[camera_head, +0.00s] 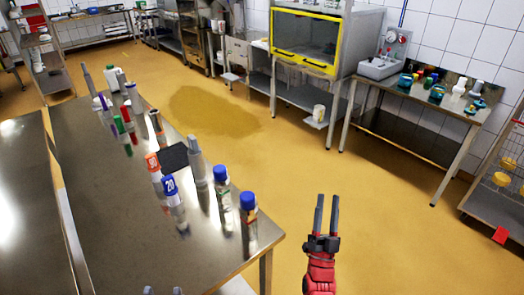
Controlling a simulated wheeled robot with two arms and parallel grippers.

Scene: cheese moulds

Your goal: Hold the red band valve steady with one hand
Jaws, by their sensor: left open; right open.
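Several upright pieces with purple, green and red bands stand at the far left part of the steel table (100,225). The one with a dark red band (126,114) looks like the red band valve, but it is small and partly overlapped by its neighbours. My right gripper (326,215) is open and empty, its two dark fingers pointing up over the floor, right of the table. Only the fingertips of my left gripper (163,291) show at the bottom edge, apart from each other, over the near part of the table. Neither gripper is at the banded pieces.
An orange-red numbered bottle (154,168), a blue "20" bottle (174,203), a grey-topped piece (195,160) and two blue-capped bottles (222,188) stand nearer on the table. A black pad (174,157) lies behind. A wall bench (410,100) stands back right. The yellow floor between is clear.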

